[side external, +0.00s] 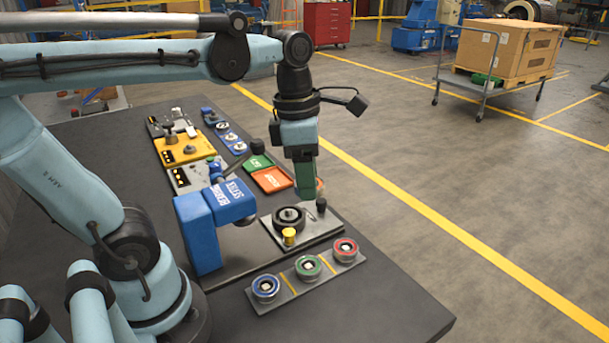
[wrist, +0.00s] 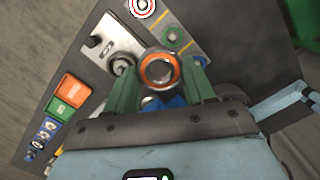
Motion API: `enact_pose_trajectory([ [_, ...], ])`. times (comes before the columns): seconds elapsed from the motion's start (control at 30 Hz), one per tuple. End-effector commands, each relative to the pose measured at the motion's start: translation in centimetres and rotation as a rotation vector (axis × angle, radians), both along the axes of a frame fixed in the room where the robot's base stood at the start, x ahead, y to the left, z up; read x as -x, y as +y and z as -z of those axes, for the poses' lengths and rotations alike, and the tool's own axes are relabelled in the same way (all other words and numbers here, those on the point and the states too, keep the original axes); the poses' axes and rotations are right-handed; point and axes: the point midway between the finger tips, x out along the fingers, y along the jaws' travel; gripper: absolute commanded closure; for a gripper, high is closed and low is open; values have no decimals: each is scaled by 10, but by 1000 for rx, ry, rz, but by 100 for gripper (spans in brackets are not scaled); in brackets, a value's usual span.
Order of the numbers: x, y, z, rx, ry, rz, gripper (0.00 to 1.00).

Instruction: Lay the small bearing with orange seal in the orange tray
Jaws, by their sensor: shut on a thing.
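My gripper (side external: 308,190) points down above the bench and is shut on the small bearing with orange seal (wrist: 160,69). In the wrist view the bearing's orange ring faces the camera between the green fingers. In the side view only a sliver of its orange (side external: 320,184) shows beside the fingers. The orange tray (side external: 272,180) lies on the bench, left of the gripper in the side view. It also shows at the left of the wrist view (wrist: 70,89), well apart from the held bearing. The tray looks empty, apart from white lettering.
A green tray (side external: 254,165) adjoins the orange one. A blue press (side external: 213,213) stands left of the gripper. A grey plate (side external: 315,238) with a black hub and yellow piece is close below. A rack (side external: 328,278) holds blue, green and red-ringed parts at the front.

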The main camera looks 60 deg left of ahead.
Motion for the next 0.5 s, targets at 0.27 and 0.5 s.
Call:
enact_pose_trajectory([
  [0.27, -1, 1, 0, 0, 0, -1, 80],
  [0.5, -24, 24, 3, -1, 2, -7, 80],
])
